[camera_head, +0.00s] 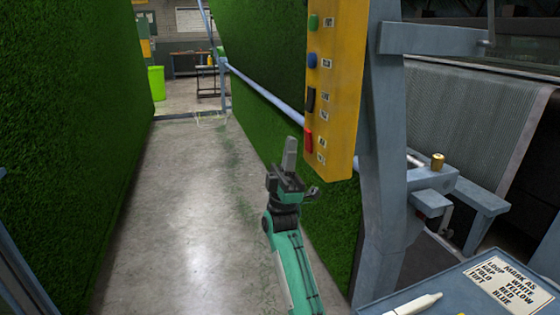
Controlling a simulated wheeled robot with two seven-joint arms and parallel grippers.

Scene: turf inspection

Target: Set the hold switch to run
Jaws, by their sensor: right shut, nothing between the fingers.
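A yellow control box (338,90) hangs on a grey-blue post right of centre. On its left-facing side are a green button (313,22), a blue button (312,60), a black switch (310,100) and a red switch (309,141), top to bottom. Small white labels sit beside them, too small to read, so I cannot tell which one is the hold switch or how it is set. My right gripper (290,142) is shut and empty, fingers pointing up, just left of the red switch in the picture. Whether it touches the box is unclear. My left gripper is out of view.
Green turf walls stand at left (70,100) and behind the box. A grey-blue rail (262,95) runs along the right turf. The post (382,150) and a blue-grey table (450,290) with a white marker (413,305) are at right. The concrete aisle is clear.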

